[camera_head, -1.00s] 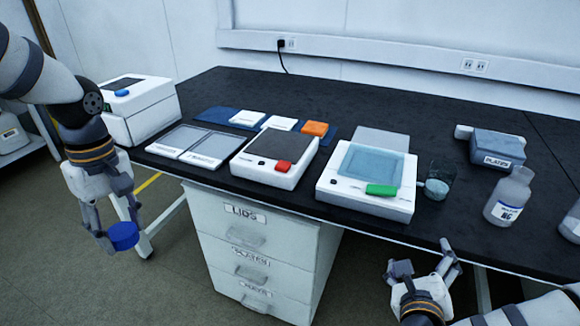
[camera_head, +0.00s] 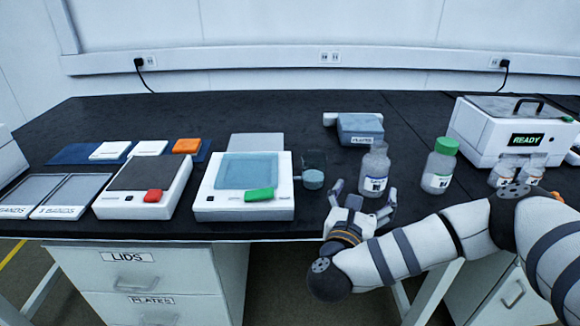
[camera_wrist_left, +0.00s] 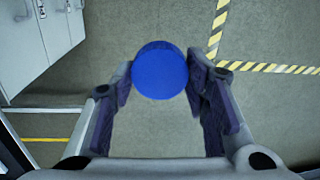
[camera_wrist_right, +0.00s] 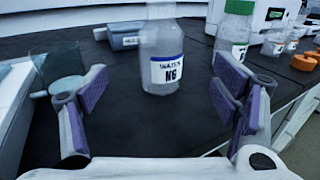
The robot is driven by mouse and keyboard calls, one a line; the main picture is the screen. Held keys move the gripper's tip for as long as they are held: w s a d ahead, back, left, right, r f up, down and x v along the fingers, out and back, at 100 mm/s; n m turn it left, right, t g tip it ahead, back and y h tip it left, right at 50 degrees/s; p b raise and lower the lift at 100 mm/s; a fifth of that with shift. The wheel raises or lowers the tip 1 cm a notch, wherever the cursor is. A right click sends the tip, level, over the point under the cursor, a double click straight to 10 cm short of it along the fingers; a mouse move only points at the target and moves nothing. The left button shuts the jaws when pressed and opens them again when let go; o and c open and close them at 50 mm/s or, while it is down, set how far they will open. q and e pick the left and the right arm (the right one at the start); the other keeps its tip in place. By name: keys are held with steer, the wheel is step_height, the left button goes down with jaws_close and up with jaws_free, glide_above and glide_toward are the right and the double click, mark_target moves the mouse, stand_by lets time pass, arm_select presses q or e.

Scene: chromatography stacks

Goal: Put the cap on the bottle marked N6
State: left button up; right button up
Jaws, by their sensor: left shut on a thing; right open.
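The bottle marked N6 (camera_head: 374,170) stands upright and uncapped near the front of the bench in the head view. It also shows in the right wrist view (camera_wrist_right: 162,62), its label facing me. My right gripper (camera_head: 362,192) is open just in front of it; in the right wrist view its fingers (camera_wrist_right: 160,98) are spread, with the bottle beyond and between them, not held. The blue cap (camera_wrist_left: 160,70) is held between the fingertips of my left gripper (camera_wrist_left: 162,80) over the floor in the left wrist view. My left gripper is out of the head view.
A green-capped bottle (camera_head: 440,165) stands right of the N6 bottle, and a glass beaker (camera_head: 314,170) stands left. A white device with a blue glass plate (camera_head: 247,171) is further left. A grey box marked plates (camera_head: 358,128) is behind. A READY machine (camera_head: 510,130) stands at right.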

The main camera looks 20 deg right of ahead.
mark_target(372, 173)
steer(key=shift+w+d+f+b, duration=0.6)
steer(key=shift+b, duration=0.3)
steer(key=w+d, duration=0.1)
steer(key=w+d+r, duration=0.1)
steer(key=w, duration=0.1)
steer(key=shift+w+d+r, duration=0.1)
steer(key=shift+w+d, duration=0.05)
steer(key=shift+d, duration=0.2)
arm_select(q)
steer(key=shift+g, duration=0.4)
steer(key=x, duration=0.4)
steer(key=shift+w+f, duration=0.2)
arm_select(e)
steer(key=shift+w+d, duration=0.3)
steer(key=shift+w, duration=0.05)
steer(key=x, duration=0.5)
steer(key=shift+d+r, duration=0.1)
steer(key=shift+r, duration=0.05)
arm_select(q)
steer(key=shift+r, duration=0.15)
arm_select(e)
steer(key=shift+c, duration=0.2)
